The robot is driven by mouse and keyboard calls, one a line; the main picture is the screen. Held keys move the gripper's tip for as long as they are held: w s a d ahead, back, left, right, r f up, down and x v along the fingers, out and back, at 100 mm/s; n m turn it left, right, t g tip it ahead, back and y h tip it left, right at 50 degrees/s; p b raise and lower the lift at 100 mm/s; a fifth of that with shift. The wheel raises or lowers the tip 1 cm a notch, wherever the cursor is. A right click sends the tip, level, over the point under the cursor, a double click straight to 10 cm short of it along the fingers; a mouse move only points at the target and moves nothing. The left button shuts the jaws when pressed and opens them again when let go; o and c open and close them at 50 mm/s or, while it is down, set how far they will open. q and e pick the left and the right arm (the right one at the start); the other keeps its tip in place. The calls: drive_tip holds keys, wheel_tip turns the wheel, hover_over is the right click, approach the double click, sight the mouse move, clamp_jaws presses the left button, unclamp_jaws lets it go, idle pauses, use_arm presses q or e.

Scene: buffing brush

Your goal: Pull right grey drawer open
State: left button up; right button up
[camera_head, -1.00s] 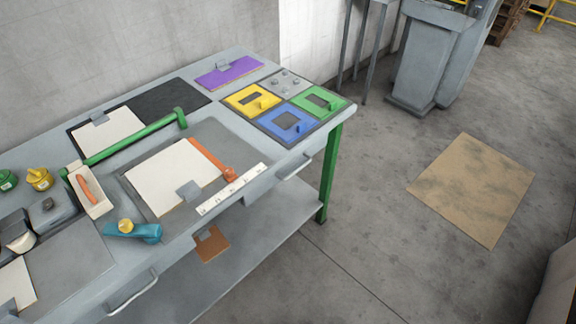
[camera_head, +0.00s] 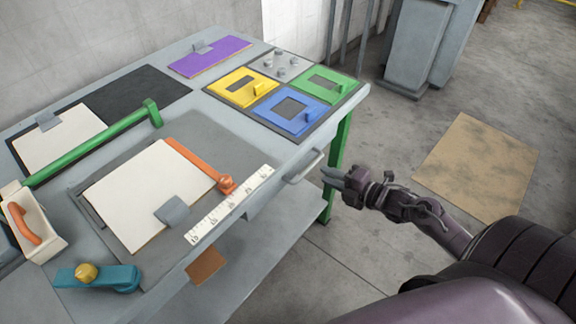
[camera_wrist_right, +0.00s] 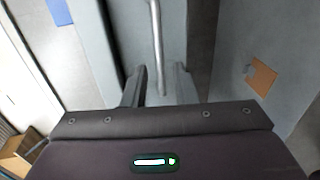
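The right grey drawer (camera_head: 264,198) is under the front edge of the grey workbench and looks shut. Its bar handle (camera_head: 304,167) sticks out near the bench's right end. My right gripper (camera_head: 332,178) is just right of the handle, with its fingers pointing at it. In the right wrist view the two fingers (camera_wrist_right: 158,88) stand apart, and the handle bar (camera_wrist_right: 157,45) runs down towards the gap between them. I cannot tell whether they touch it. My left gripper is not in view.
The bench top holds a ruler (camera_head: 230,203), a paper board (camera_head: 150,195), and yellow, blue (camera_head: 290,113) and green panels. A green bench leg (camera_head: 340,145) stands near my gripper. A lower shelf with a brown board (camera_head: 206,265) is below. A cardboard sheet (camera_head: 476,168) lies on the floor.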

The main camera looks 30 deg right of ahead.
sight(310, 167)
drive_tip(key=shift+w+a, duration=0.15)
drive_tip(key=shift+w, duration=0.15)
drive_tip(key=x, duration=0.6)
drive_tip(key=shift+w+f, duration=0.1)
drive_tip(key=shift+w, duration=0.1)
clamp_jaws()
